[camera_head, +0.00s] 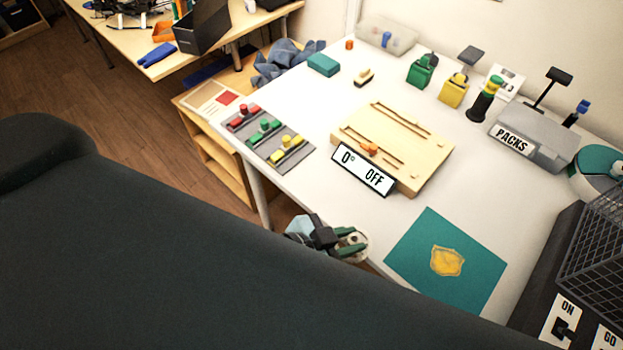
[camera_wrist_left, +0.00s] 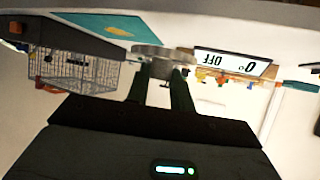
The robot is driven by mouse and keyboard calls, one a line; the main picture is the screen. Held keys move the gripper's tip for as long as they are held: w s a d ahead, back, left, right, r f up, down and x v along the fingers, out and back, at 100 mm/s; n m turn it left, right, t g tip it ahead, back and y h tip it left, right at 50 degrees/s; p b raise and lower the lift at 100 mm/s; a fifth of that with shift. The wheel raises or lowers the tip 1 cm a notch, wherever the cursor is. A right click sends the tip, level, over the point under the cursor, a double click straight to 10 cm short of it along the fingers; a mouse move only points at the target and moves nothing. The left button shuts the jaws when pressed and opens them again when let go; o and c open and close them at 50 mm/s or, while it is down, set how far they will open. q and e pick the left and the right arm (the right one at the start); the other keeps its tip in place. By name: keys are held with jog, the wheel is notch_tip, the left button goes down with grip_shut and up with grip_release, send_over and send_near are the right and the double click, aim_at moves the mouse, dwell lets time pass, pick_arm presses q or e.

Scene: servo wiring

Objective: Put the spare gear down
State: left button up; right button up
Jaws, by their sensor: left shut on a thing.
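My left gripper (camera_head: 350,242) is shut on the spare gear, a pale grey disc (camera_head: 359,254), at the table's front edge, between the sign and the teal mat. Part of the gear is hidden by the fingers. In the left wrist view the gear (camera_wrist_left: 163,53) sits flat across the tips of the dark fingers (camera_wrist_left: 163,85). I cannot tell how far it is above the table. My right gripper is not in view.
A wooden board (camera_head: 420,150) with a "0° OFF" sign (camera_head: 363,169) is behind the gripper. A teal mat (camera_head: 420,240) with a yellow patch lies to the right. A grey strip with coloured pieces (camera_head: 297,165) is at the left. A wire basket (camera_head: 600,240) stands far right.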

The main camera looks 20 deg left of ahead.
pick_arm(q)
jog(key=shift+a+f, duration=0.1)
jog(key=shift+a, duration=0.25)
jog(key=shift+w, duration=0.1)
send_over(322, 193)
jog(key=shift+w+a+f, duration=0.1)
jog(key=shift+f, duration=0.65)
jog(key=shift+f, duration=0.1)
jog(key=shift+f, duration=1.65)
jog(key=shift+b, duration=0.3)
jog(key=shift+f, duration=0.15)
jog(key=o, duration=1)
